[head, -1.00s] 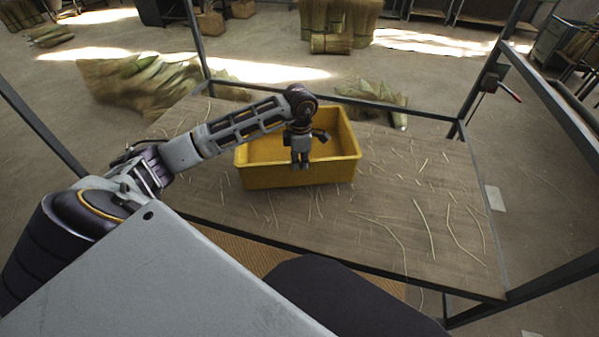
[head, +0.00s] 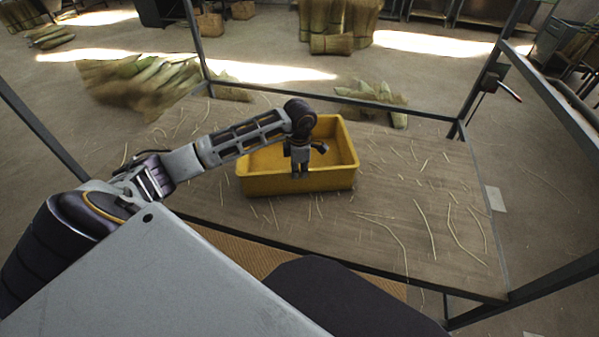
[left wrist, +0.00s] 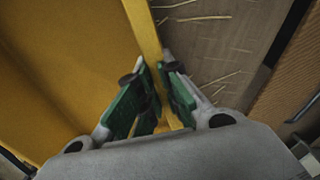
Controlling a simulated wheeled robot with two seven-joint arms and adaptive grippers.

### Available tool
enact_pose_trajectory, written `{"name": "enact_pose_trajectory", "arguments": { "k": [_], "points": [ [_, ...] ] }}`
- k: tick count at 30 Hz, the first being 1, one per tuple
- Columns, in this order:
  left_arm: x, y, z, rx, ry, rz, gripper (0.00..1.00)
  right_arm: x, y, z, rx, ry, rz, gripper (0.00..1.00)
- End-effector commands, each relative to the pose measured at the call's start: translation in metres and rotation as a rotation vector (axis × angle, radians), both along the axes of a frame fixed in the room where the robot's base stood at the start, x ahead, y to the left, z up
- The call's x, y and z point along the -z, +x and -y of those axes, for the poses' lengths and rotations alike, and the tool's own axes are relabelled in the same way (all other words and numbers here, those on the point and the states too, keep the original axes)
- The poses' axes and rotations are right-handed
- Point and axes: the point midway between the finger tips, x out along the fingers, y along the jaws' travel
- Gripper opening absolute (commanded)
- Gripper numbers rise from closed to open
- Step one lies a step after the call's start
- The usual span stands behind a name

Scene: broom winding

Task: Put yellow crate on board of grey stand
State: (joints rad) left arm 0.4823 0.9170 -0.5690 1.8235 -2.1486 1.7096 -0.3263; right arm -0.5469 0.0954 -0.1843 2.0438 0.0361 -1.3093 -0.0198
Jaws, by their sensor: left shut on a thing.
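The yellow crate (head: 320,181) is upright and empty, over the left-middle part of the wooden board (head: 420,215) of the grey stand (head: 575,272). I cannot tell whether its underside touches the board. My left gripper (head: 299,174) is shut on the crate's near wall, reaching down from above. In the left wrist view the green-padded fingers (left wrist: 158,95) pinch the crate's yellow rim (left wrist: 142,30) between them, with the crate's inside to the left and the straw-strewn board to the right. My right gripper is not in view.
Loose straw strands (head: 430,225) lie over the board. The stand's thin frame posts (head: 195,45) rise at the corners, with a rail along the back. Straw bundles (head: 140,85) lie on the floor behind. The board's right half holds only straw.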

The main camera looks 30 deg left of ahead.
Motion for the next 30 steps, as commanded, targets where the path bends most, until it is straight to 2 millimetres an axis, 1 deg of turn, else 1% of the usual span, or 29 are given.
{"name": "enact_pose_trajectory", "arguments": {
  "k": [5, 14, 15, 19, 30],
  "points": [
    [-0.0007, 0.0020, -0.0006, -0.001, 0.001, 0.008, 0.00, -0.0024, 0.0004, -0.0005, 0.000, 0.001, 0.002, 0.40],
    [0.0017, 0.0018, -0.0005, -0.001, 0.001, 0.007, 0.00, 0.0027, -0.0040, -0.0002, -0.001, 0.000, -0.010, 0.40],
    [0.0033, 0.0003, 0.0000, 0.000, 0.000, 0.001, 0.12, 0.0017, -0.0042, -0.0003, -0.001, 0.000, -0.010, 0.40],
    [0.0031, 0.0003, 0.0000, 0.000, 0.000, 0.001, 0.28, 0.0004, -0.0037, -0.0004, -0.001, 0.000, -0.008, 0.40],
    [0.0026, 0.0003, 0.0000, 0.000, 0.000, 0.001, 0.28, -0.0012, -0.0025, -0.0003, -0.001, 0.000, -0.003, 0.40]
  ]
}}
